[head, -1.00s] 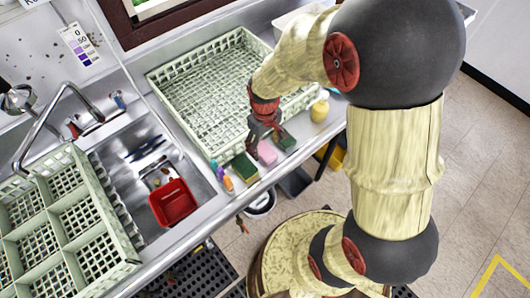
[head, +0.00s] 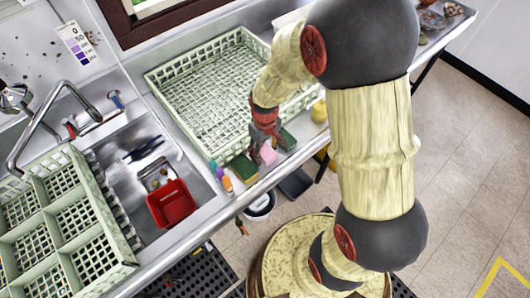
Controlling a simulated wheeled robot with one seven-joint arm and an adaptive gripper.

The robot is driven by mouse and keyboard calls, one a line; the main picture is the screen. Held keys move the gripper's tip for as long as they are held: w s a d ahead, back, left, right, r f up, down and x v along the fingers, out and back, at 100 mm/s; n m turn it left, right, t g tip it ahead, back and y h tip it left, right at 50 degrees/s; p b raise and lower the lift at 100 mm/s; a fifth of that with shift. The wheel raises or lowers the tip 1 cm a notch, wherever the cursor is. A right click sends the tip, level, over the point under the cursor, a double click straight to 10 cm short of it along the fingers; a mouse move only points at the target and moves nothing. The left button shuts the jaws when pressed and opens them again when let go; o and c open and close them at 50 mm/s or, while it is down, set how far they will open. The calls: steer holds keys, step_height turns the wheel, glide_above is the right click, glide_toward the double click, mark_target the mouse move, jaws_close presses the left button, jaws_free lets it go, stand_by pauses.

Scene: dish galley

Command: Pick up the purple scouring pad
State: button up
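The purple scouring pad (head: 268,154), pinkish in this light, lies on the counter strip in front of the large dish rack in the head view. It sits between a green-and-yellow sponge on its left and a green pad on its right. My gripper (head: 266,149) points down right at the pad, its dark fingers apart on either side of it. The gripper looks open. The fingers hide part of the pad, and I cannot tell whether they touch it.
The green-and-yellow sponge (head: 244,168) and green pad (head: 288,139) stand close beside the fingers. A small orange bottle (head: 227,184) is further left, a yellow container (head: 319,111) to the right. The large pale green rack (head: 172,101) is behind; the sink holds a red tub (head: 170,205).

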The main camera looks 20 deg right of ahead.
mark_target(265, 151)
steer(key=c, duration=0.6)
steer(key=shift+c, duration=0.2)
steer(key=shift+r, duration=0.65)
step_height(265, 151, up, 2)
steer(key=shift+s+r+p, duration=0.1)
steer(key=shift+r+p, duration=0.15)
steer(key=shift+p, duration=0.45)
steer(key=s+r+p, duration=0.3)
steer(key=s+r, duration=0.6)
steer(key=s, duration=0.4)
steer(key=shift+s, duration=0.4)
steer(key=shift+r, duration=0.1)
